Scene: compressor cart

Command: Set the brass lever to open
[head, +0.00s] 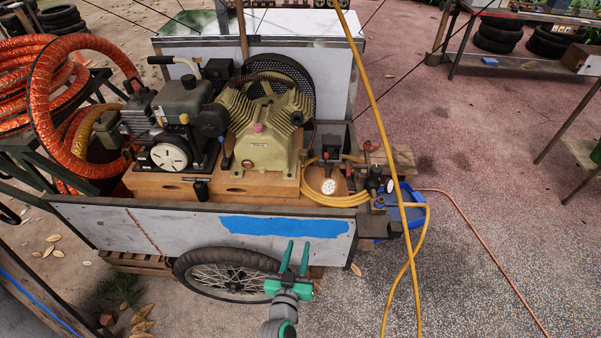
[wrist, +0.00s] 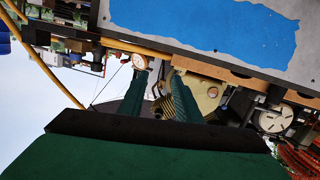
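My gripper (head: 298,244) is green, with two fingers apart and nothing between them. In the head view it is in front of the cart's side panel, below the blue paint patch. In the wrist view the fingers (wrist: 158,80) point toward the cart, which appears upside down. Small fittings with a gauge (head: 390,186) and a brass-coloured piece (head: 379,203) sit at the cart's right end, right of my gripper and apart from it. I cannot tell for sure which piece is the brass lever, or its position.
The cart (head: 90,225) carries a beige compressor (head: 263,130) and a white-dial gauge (head: 328,186). A yellow hose (head: 373,80) hangs across the right end, with a blue bin (head: 413,200) behind it. Orange hose (head: 45,110) lies at left. Ground at right is mostly open.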

